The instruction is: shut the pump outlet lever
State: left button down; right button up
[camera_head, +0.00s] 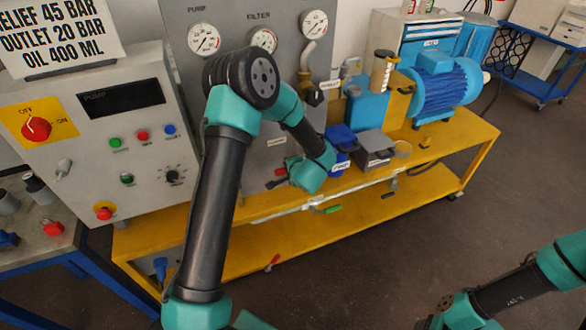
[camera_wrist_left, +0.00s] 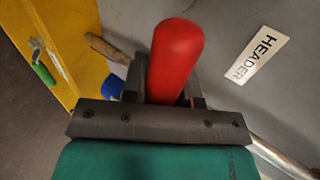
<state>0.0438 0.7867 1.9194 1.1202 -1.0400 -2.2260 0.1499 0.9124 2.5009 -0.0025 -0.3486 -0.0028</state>
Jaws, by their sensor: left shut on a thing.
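My left gripper (camera_head: 276,183) is at the lower part of the grey panel, under a small white label. In the left wrist view, my left gripper (camera_wrist_left: 170,98) is shut on a red lever handle (camera_wrist_left: 176,55), whose rounded end points up in the picture. The red handle (camera_head: 279,171) shows only as a small bit in the head view; my gripper hides most of the lever. A "HEADER" label (camera_wrist_left: 257,55) is on the panel beside it. I cannot read a pump outlet label at this lever. My right gripper is out of view; only its arm shows at lower right.
A pipe with a green-handled lever (camera_head: 332,209) runs along the yellow bench (camera_head: 405,174). A blue container (camera_head: 340,146) and a grey box (camera_head: 375,147) stand right of my gripper. A blue motor (camera_head: 440,85) stands farther right. Open floor lies in front.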

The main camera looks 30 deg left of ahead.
pick_arm(q)
jog(key=c, duration=0.9)
grip_release()
jog(key=v, duration=1.7)
jog(key=shift+s+d+r, duration=0.1)
jog(key=shift+s+d, duration=0.05)
notch_tip(320, 180, down, 15)
jog(key=s+n+h, duration=0.2)
jog(key=n+h, duration=0.2)
jog(key=h, duration=0.3)
jog(key=s+f+n+g+h, duration=0.2)
jog(key=s+f, duration=0.1)
jog(key=s, duration=0.1)
jog(key=s+d+f+n+g+h, duration=0.1)
jog(key=s+f+n+g, duration=0.1)
jog(key=s+f, duration=0.2)
jog(key=s+d+f+n+g+h, duration=0.1)
jog(key=s+f+g+h, duration=0.1)
jog(key=s, duration=0.4)
jog(key=shift+f+n+h, duration=0.3)
jog(key=shift+f+n, duration=0.1)
jog(key=shift+f, duration=0.3)
